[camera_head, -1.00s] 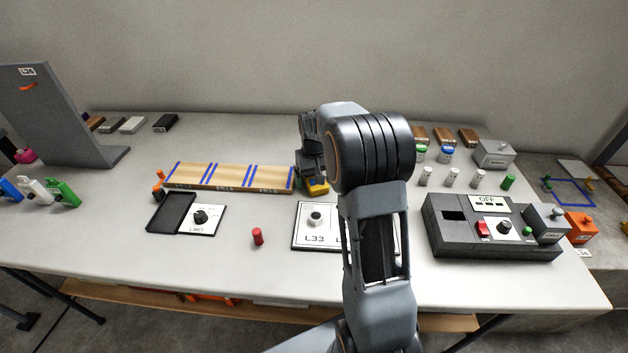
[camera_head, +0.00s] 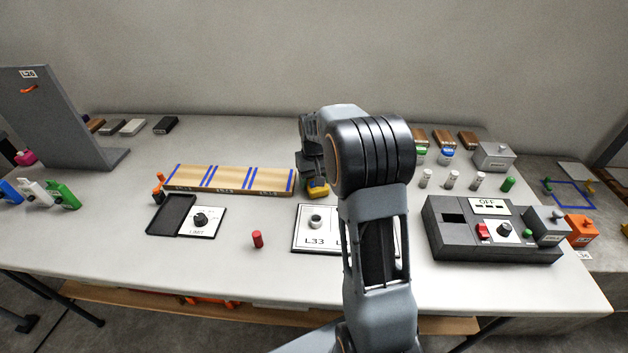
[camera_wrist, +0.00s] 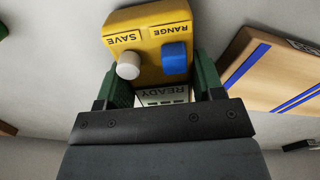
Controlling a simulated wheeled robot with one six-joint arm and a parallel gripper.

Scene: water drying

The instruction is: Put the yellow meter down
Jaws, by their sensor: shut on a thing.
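The yellow meter (camera_wrist: 148,40) sits between the green fingers of my gripper (camera_wrist: 165,88) in the wrist view. Its face has a white knob marked SAVE, a blue knob marked RANGE and a partly hidden READY display. In the head view only a bit of the yellow meter (camera_head: 318,190) shows, just right of the wooden board's end, below my gripper (camera_head: 312,172). My gripper is shut on the meter. My arm hides part of it, and I cannot tell whether it touches the table.
The wooden board with blue stripes (camera_head: 230,179) lies close on the left. A white L33 plate with a knob (camera_head: 316,238) lies in front, partly behind my arm. A red cylinder (camera_head: 257,239) stands left of it. A dark OFF box (camera_head: 470,245) stands at right.

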